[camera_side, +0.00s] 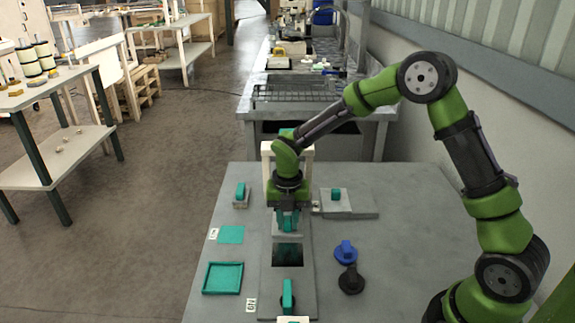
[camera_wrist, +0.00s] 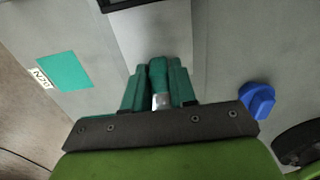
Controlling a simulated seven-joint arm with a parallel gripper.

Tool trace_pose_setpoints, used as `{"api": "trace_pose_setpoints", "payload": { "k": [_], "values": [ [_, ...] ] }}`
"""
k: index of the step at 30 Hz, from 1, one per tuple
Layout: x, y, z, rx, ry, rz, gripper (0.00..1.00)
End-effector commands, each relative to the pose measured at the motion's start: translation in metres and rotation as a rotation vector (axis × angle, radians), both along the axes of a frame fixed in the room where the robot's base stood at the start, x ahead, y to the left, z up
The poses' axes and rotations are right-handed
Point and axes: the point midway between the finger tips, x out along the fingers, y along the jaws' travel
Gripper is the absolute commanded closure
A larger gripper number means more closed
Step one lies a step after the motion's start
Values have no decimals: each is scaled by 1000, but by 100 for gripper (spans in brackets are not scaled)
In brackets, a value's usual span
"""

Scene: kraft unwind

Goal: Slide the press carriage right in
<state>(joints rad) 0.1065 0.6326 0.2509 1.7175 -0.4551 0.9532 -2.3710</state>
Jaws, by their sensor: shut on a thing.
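My gripper (camera_side: 288,226) is low over the upper part of a long grey track (camera_side: 270,285) on the grey table. In the wrist view, my gripper (camera_wrist: 158,95) has its two teal fingers closed on the sides of a teal upright handle (camera_wrist: 157,70) with a silvery lower part. The handle seems to belong to the press carriage, but my fingers and palm hide its base. A white press frame (camera_side: 308,165) stands behind my gripper, partly hidden by my arm. A dark square opening (camera_side: 287,254) lies in the track, in front of the gripper.
Another teal handle (camera_side: 288,293) stands at the track's near end. A blue knob (camera_side: 346,251) and black knob (camera_side: 351,280) are to the right. A teal tray (camera_side: 222,278) and flat teal square (camera_side: 230,235) are left. A grey block with a teal knob (camera_side: 336,194) is behind right.

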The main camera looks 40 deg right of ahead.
Motion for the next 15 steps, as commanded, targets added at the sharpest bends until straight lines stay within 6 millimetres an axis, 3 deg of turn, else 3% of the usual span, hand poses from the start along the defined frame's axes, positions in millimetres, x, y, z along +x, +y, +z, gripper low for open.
{"api": "trace_pose_setpoints", "payload": {
  "k": [9, 10, 13, 15],
  "values": [
    [3, -2, 0, 0, -3, 2, 100],
    [3, -2, 0, 0, -3, 2, 69],
    [3, -2, 0, 0, -1, 2, 54],
    [3, -2, 0, 0, -1, 2, 53]
  ]
}}
